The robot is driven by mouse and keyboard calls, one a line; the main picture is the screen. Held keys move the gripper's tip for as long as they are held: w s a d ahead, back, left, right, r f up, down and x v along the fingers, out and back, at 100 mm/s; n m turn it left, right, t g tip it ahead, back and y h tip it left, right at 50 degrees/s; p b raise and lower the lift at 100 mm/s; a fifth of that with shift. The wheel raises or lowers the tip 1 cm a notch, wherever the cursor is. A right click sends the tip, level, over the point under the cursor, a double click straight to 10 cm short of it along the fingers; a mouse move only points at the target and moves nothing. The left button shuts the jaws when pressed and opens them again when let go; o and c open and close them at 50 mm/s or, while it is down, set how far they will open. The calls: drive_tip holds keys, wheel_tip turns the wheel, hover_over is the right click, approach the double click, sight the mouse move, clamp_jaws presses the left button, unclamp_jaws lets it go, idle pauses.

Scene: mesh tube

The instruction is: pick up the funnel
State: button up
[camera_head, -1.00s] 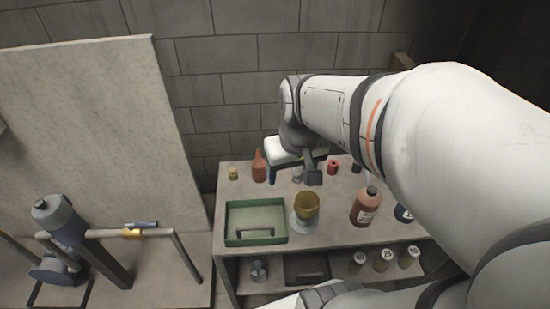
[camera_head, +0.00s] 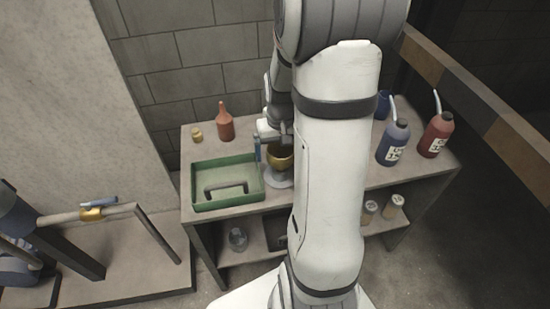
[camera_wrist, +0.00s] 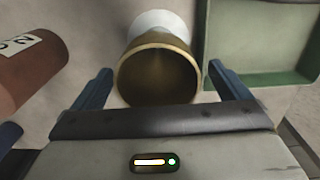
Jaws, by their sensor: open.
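The funnel (camera_head: 280,160) looks like a gold-brown cup with a wide round mouth. It stands on a white round base (camera_head: 281,181) on the table, just right of a green tray. In the wrist view the funnel's open mouth (camera_wrist: 157,78) faces the camera, with the white base (camera_wrist: 160,22) beyond it. My gripper (camera_head: 272,146) is open at the funnel. In the wrist view one blue finger of my gripper (camera_wrist: 160,72) is on each side of the mouth, with a gap on both sides. My arm hides part of the table to the right.
The green tray (camera_head: 196,190) with a grey handle-shaped piece is left of the funnel. A blue bottle (camera_head: 394,143) and a red bottle (camera_head: 436,135) stand right. A lower shelf holds several items.

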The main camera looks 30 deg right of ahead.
drive_tip(key=shift+w+f, duration=0.1)
drive_tip(key=shift+f, duration=1.45)
drive_tip(key=shift+c, duration=0.3)
drive_tip(key=c, duration=1)
